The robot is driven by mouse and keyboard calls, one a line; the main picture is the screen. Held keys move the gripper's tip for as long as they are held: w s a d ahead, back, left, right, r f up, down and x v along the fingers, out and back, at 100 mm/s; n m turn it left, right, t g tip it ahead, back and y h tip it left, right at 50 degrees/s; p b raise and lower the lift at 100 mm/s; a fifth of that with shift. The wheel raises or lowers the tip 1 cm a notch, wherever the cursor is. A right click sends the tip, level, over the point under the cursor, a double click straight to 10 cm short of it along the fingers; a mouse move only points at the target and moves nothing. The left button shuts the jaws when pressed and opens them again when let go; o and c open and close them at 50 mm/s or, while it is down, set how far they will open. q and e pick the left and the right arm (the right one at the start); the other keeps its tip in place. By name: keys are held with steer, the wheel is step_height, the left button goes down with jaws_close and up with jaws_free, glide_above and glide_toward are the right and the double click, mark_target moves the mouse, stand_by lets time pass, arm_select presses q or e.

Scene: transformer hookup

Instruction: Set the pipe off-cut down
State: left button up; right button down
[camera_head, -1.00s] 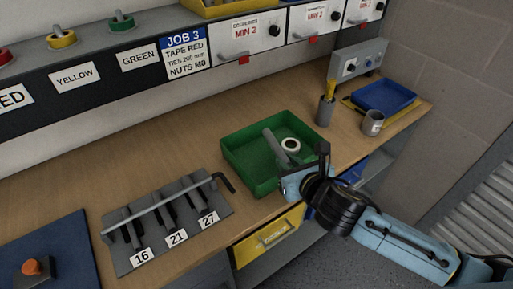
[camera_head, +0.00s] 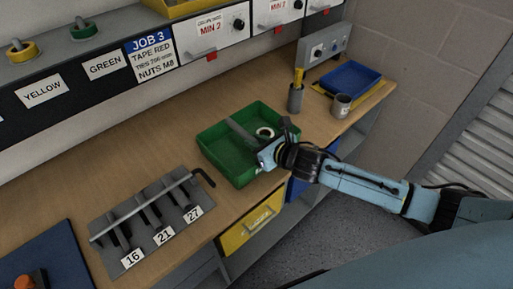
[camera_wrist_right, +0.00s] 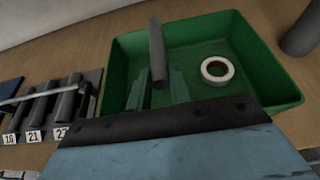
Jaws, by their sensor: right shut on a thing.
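The pipe off-cut is a plain grey cylinder (camera_head: 240,131). It shows over the green tray, left of a roll of white tape (camera_head: 265,132). In the right wrist view the off-cut (camera_wrist_right: 156,45) points away from me, its near end between my right gripper's two fingers (camera_wrist_right: 160,92). My right gripper (camera_head: 258,150) reaches over the tray's near right side and is shut on the off-cut. I cannot tell whether the off-cut touches the tray floor. My left gripper is not in view.
The green tray (camera_head: 228,171) stands on the wooden bench. A grey rack (camera_head: 110,258) labelled 16, 21 and 27, with a bent rod across it, is to the left. A cup (camera_head: 341,105), a holder (camera_head: 296,98) and a blue tray (camera_head: 372,75) stand at the right.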

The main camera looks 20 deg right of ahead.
steer(key=shift+f, duration=1.15)
steer(key=shift+f+b, duration=0.5)
steer(key=shift+f, duration=0.15)
steer(key=c, duration=1.3)
jaws_free()
steer(key=shift+r, duration=0.25)
steer(key=v, duration=0.4)
steer(key=p+v, duration=0.1)
steer(key=v, duration=0.7)
steer(key=shift+r, duration=0.35)
